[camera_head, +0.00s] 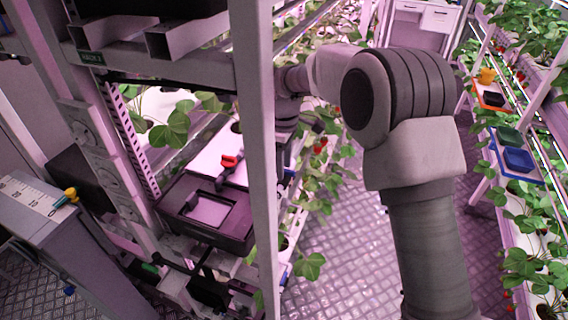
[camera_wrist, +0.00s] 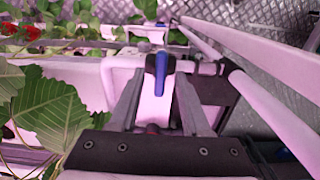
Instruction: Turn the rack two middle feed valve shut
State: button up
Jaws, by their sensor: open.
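A blue valve lever (camera_wrist: 160,72) shows in the wrist view on a white fitting, beside a pale pipe stub. The lever points up and down the picture, across the stub. My gripper (camera_wrist: 158,82) is open, with one finger on each side of the lever; I cannot tell whether either touches it. In the head view the gripper is mostly hidden behind the white rack post (camera_head: 257,190). A bit of blue (camera_head: 290,173) shows just right of that post.
A red-handled part (camera_head: 230,161) sits above a dark box (camera_head: 207,212) left of the post. Strawberry leaves (camera_wrist: 52,110) crowd the wrist view's left side. Pale rails (camera_wrist: 262,105) run along its right. The aisle floor (camera_head: 340,240) is clear.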

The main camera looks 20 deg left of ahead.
notch_tip(320, 180, up, 12)
jog(key=shift+b, duration=0.3)
dwell(0.3)
